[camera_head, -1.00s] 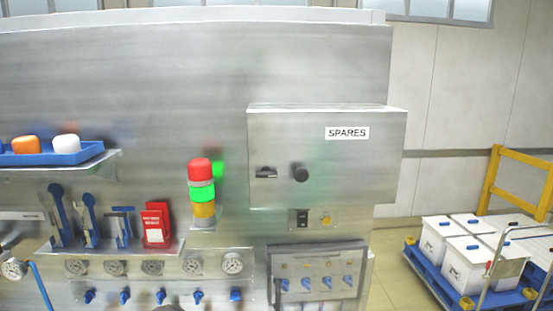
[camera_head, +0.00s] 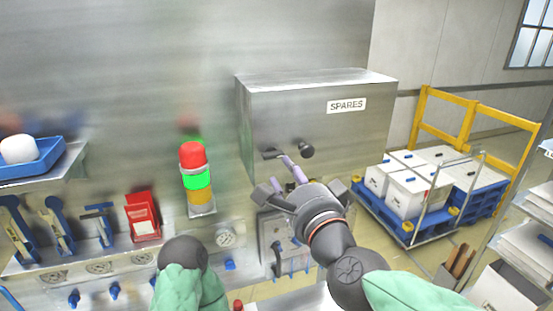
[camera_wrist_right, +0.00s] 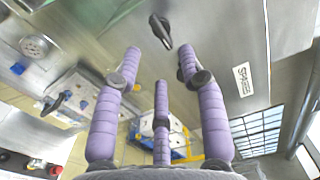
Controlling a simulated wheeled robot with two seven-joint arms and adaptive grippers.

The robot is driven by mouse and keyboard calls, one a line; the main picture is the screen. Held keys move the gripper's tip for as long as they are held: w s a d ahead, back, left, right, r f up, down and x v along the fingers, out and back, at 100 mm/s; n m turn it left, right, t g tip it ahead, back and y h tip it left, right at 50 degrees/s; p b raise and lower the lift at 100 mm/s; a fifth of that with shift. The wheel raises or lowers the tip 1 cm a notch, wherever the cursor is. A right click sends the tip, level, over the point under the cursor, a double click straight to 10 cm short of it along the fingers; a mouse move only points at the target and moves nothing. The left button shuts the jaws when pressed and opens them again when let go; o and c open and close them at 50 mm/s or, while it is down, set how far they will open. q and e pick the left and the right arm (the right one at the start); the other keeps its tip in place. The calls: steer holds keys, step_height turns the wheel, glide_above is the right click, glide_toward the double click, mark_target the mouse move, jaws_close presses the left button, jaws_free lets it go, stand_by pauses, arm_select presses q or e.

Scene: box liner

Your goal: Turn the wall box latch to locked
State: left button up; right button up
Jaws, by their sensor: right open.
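The grey wall box (camera_head: 300,105) with a SPARES label is in the middle of the head view. Its front has a dark latch (camera_head: 270,153) at left and a round black knob (camera_head: 306,150) beside it. My right gripper (camera_head: 285,172) is just in front of and below them, its purple fingers pointing at the box and partly covering the area. In the right wrist view the gripper (camera_wrist_right: 160,65) is open and empty. A black handle (camera_wrist_right: 160,30) shows beyond its fingertips, apart from them; whether it is latch or knob is unclear. My left gripper is not visible.
A red, green and amber signal tower (camera_head: 197,180) stands left of the box. A red holder (camera_head: 143,217), blue-handled tools (camera_head: 57,222) and gauges line the panel at left. A blue cart (camera_head: 400,215) with white boxes and a yellow rail (camera_head: 470,115) are at right.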

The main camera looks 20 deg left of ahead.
mark_target(275, 161)
steer(key=x, duration=0.7)
steer(key=shift+w+a, duration=0.2)
steer(key=shift+a, duration=0.05)
steer(key=shift+f, duration=0.1)
jaws_close()
